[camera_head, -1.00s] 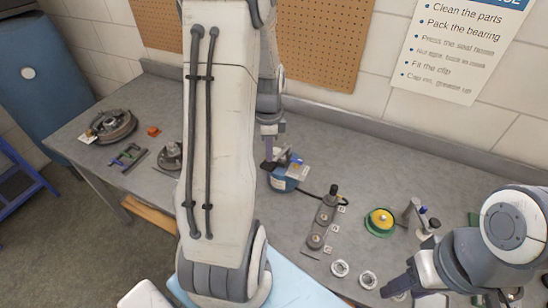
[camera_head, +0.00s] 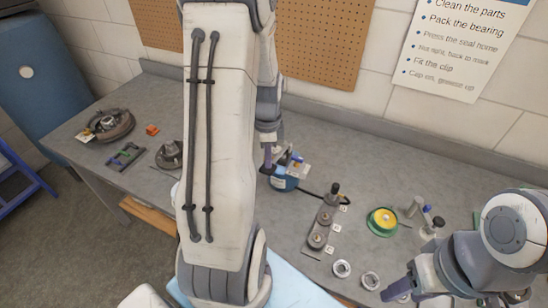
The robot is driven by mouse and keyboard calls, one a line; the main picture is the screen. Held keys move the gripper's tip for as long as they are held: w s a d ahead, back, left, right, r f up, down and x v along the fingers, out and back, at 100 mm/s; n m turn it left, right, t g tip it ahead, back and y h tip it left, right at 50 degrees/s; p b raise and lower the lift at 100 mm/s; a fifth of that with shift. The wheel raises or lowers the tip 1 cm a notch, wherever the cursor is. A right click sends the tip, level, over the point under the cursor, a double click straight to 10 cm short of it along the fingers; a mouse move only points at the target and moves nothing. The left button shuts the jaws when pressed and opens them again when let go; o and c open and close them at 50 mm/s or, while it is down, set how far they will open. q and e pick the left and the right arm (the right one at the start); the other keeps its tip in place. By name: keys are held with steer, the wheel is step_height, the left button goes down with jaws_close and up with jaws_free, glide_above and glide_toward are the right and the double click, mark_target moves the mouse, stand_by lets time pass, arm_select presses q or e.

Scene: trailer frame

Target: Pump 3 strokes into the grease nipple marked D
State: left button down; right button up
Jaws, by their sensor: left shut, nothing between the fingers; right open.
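A blue grease pump (camera_head: 284,184) with a pale label stands on the bench in the middle. A black hose runs from it to a grey-brown block (camera_head: 321,229) carrying several round fittings. A dark upright fitting (camera_head: 335,188) stands at the block's far end. My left gripper (camera_head: 267,169) is shut and empty, pointing down at the pump's left side by its lever; contact is unclear. My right gripper (camera_head: 392,293) is open and empty at the lower right.
A green and yellow round tin (camera_head: 382,221) and small bottles (camera_head: 432,222) stand right of the block. Two metal rings (camera_head: 342,269) lie in front. A hub (camera_head: 112,126), an orange piece (camera_head: 152,130) and a tool rack (camera_head: 125,157) are at left. The back strip of bench is clear.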

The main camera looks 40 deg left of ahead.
mark_target(267, 172)
arm_select(q)
steer(key=shift+s+f, duration=0.1)
steer(key=shift+f, duration=0.1)
steer(key=shift+s+f+b, duration=0.2)
steer(key=shift+f+b, duration=0.65)
steer(key=shift+f, duration=0.3)
steer(key=shift+d+f+b, duration=0.1)
steer(key=shift+f+b, duration=0.75)
steer(key=shift+f, duration=0.35)
